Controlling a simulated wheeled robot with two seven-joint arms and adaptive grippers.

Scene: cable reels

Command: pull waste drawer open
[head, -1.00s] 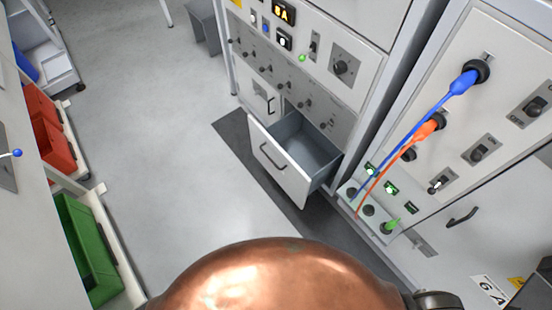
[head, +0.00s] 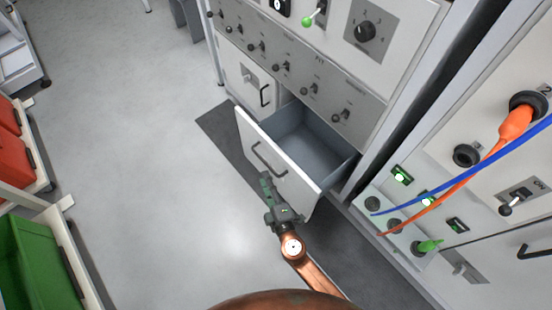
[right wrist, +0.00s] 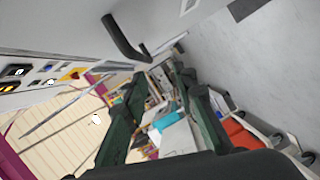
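The waste drawer (head: 315,145) stands pulled out of the grey cabinet in the head view, with its empty grey inside showing. Its white front (head: 305,190) carries a dark bar handle (head: 268,158). My right gripper (head: 266,181) is beside the drawer front, close to the lower end of the handle. In the right wrist view the two fingers of the gripper (right wrist: 156,75) are apart with nothing between them. The handle (right wrist: 122,38) lies above and left of the fingertips there, outside them. Whether a finger touches it I cannot tell. My left gripper is not in view.
A closed panel with a handle (head: 250,85) is left of the drawer, under a row of switches. A socket panel with an orange plug (head: 515,122) and a blue cable (head: 470,168) stands at right. A green bin (head: 38,262) stands at left. The floor between is clear.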

